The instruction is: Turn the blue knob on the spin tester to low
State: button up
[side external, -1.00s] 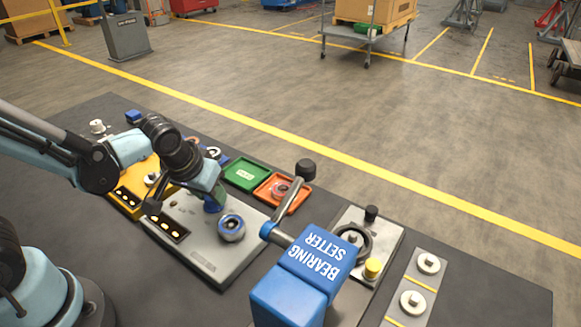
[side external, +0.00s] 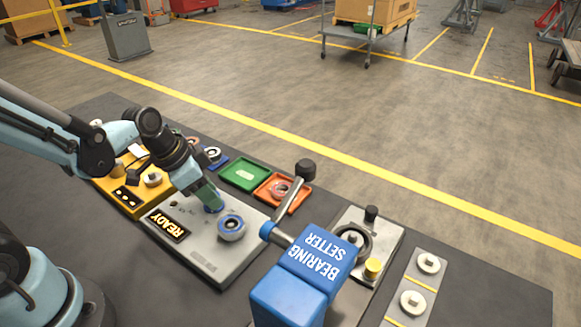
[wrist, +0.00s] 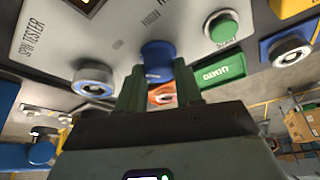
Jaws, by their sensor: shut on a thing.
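The spin tester (side external: 203,258) is a grey panel on the dark bench. Its display (side external: 167,225) reads READY. My gripper (side external: 212,201) points down at the panel, shut on the blue knob (side external: 214,208). In the wrist view the blue knob (wrist: 157,50) shows between the green fingertips (wrist: 157,70), one on each side. The knob's pointer and setting marks are too hidden to read. A ring-shaped bearing with a blue part (side external: 231,229) sits on the panel to the right of the knob.
The blue bearing setter (side external: 318,252) with its lever stands to the right. A green tray (side external: 244,174) and an orange tray (side external: 270,193) lie behind the tester. A yellow unit (side external: 127,192) is at the left. The bench's near side is clear.

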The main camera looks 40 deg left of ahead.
dwell(0.3)
jog(key=o, duration=1)
jog(key=shift+o, duration=0.2)
jog(key=v, duration=1.2)
jog(key=shift+a, duration=0.15)
jog(key=n+t, duration=0.1)
jog(key=d+f+n+t+y, duration=0.1)
jog(key=n, duration=0.1)
jog(key=n+t+y, duration=0.1)
jog(key=n, duration=0.1)
jog(key=shift+w+d+f, duration=0.2)
jog(key=shift+w+f, duration=0.05)
jog(key=shift+w, duration=0.05)
